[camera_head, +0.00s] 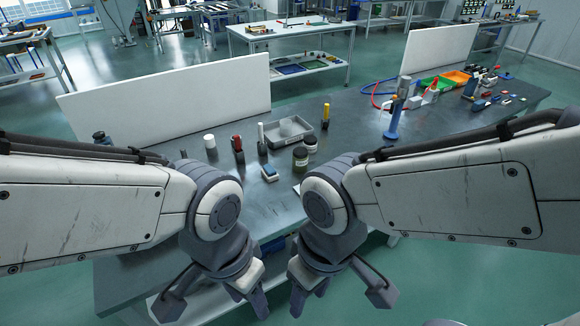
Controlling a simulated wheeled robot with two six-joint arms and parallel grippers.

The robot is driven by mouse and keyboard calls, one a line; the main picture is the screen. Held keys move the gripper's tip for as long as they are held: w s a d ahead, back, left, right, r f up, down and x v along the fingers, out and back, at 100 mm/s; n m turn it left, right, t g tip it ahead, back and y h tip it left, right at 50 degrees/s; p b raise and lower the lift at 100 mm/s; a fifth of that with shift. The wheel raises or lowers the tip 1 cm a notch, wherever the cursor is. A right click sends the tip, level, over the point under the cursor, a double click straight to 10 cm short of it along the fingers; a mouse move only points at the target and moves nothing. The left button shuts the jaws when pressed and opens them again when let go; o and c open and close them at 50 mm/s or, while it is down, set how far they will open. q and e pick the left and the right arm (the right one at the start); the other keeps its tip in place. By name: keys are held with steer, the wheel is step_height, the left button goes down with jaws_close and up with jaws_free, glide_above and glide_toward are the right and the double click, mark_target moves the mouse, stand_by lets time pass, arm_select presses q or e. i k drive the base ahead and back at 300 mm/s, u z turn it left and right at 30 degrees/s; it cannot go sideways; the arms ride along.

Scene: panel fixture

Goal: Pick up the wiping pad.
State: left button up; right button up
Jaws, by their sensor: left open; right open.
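A small block with a white top and blue edge (269,173), which looks like the wiping pad, lies on the grey table near its front, left of the dark jars. My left gripper (214,299) hangs below and in front of the table's front edge, open and empty. My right gripper (338,297) hangs to its right, also in front of the table, open and empty. Both are apart from the pad, which lies farther back on the tabletop.
Around the pad stand a grey tray (262,139), a dark jar (300,160), a white cylinder (210,143) and a red-and-dark bottle (238,147). A white panel (170,95) stands behind. A blue upright tool (393,120) stands to the right.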

mark_target(269, 173)
steer(key=k, duration=0.35)
steer(key=z, duration=0.35)
steer(key=i, duration=1.6)
steer(key=u, duration=0.65)
